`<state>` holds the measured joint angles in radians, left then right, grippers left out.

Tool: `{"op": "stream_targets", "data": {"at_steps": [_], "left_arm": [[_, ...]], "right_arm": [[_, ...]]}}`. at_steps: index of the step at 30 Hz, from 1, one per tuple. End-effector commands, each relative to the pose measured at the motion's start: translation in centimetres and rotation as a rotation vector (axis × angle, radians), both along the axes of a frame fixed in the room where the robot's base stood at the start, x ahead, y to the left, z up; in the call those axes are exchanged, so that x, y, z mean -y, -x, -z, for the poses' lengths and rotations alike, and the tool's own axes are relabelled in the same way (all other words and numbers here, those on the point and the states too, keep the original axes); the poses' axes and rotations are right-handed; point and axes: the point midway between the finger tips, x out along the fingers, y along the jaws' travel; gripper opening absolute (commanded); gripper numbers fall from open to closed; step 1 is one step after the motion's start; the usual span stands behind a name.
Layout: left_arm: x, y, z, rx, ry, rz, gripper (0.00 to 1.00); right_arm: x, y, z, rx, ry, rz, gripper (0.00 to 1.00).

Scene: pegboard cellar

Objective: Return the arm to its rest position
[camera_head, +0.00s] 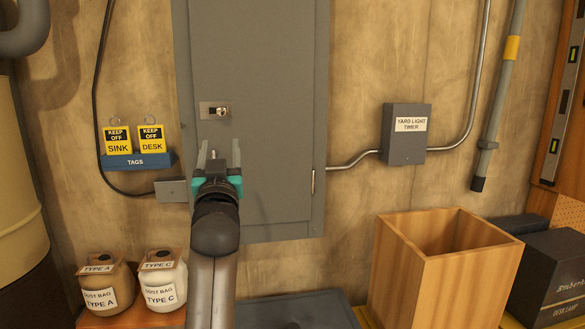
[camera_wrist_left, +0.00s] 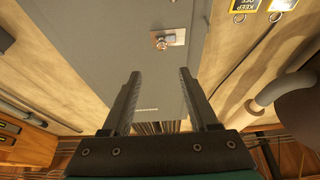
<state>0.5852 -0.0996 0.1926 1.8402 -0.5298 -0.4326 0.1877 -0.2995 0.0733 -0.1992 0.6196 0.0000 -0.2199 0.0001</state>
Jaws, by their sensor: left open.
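My left gripper (camera_head: 221,153) is open and empty, raised in front of the grey wall cabinet (camera_head: 265,100). In the head view its fingers point up, below the cabinet's lock plate (camera_head: 214,111). In the left wrist view the two dark fingers of my left gripper (camera_wrist_left: 160,90) stand apart with nothing between them. The lock plate (camera_wrist_left: 168,38) shows beyond the fingertips, and I see no contact with it. My left arm comes up from the bottom of the head view. My right gripper is not in view.
A blue tag holder (camera_head: 137,162) with two yellow tags hangs left of the cabinet. An open wooden bin (camera_head: 455,270) and a dark lamp box (camera_head: 552,270) stand lower right.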

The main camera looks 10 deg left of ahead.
Motion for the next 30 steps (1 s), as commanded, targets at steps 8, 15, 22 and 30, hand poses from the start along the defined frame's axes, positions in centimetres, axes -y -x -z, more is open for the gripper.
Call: {"op": "stream_targets", "data": {"at_steps": [8, 15, 22, 30], "left_arm": [[0.5, 1.1, 7.5, -0.189, 0.034, 0.021, 0.60], [2.9, 6.2, 21.3, -0.579, 0.092, 0.088, 0.60], [6.4, 15.2, 32.7, -0.977, 0.136, 0.186, 0.60], [10.4, 27.2, 40.4, -1.381, 0.171, 0.313, 0.60]], "right_arm": [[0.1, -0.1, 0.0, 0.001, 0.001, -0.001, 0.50], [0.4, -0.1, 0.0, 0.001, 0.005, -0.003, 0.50], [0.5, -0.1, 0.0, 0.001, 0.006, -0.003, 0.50], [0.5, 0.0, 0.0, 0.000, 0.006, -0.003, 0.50]]}}
